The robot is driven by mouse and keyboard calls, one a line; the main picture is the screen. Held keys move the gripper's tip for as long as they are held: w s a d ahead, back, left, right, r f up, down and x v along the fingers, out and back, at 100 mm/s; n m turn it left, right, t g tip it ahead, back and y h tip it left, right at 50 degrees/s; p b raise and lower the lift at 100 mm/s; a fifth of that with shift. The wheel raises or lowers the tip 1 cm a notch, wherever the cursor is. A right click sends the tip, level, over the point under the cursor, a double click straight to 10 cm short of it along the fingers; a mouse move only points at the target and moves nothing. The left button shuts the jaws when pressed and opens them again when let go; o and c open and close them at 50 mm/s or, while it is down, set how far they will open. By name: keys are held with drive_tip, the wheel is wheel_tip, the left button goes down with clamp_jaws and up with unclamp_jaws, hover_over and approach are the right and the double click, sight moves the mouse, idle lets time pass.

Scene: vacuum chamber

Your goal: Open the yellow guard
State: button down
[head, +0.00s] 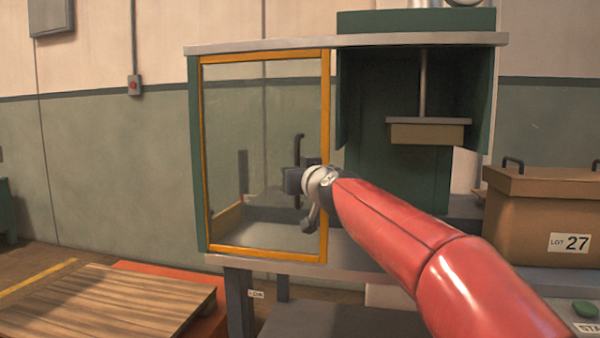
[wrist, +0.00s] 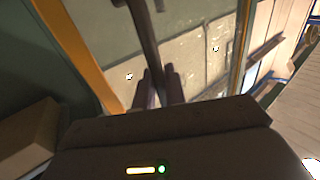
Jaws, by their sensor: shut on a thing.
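The yellow guard (head: 265,56) is a clear panel in a yellow frame. It stands upright across the left part of the green machine, and the bay to its right is uncovered. Its dark bar handle (head: 298,146) is on the panel near the right side of the frame. My gripper (head: 296,181) is at this handle, shut on it. In the wrist view the two fingers of my gripper (wrist: 162,88) close around the handle bar (wrist: 143,35), and the yellow frame (wrist: 75,50) runs along the left. My wrist hides part of the handle in the head view.
A press plate (head: 428,132) hangs in the open right bay. A wooden pallet (head: 100,300) lies on the floor at left. The wall carries a red button (head: 134,85).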

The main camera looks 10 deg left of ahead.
drive_tip(key=c, duration=1.5)
unclamp_jaws()
drive_tip(key=shift+c, duration=0.2)
drive_tip(key=b+v, duration=0.4)
drive_tip(key=v, duration=0.3)
drive_tip(key=shift+s+d, duration=0.2)
drive_tip(key=shift+s, duration=0.15)
drive_tip(key=shift+f, duration=0.1)
drive_tip(key=s+d+f+m+g+h+p, duration=0.6)
drive_tip(key=s+d+f+g+h, duration=0.3)
drive_tip(key=s+d+f, duration=1.9)
drive_tip(key=s+h+p, duration=0.1)
drive_tip(key=s, duration=0.2)
drive_tip(key=shift+s+f+m, duration=0.2)
drive_tip(key=shift+f+m, duration=0.1)
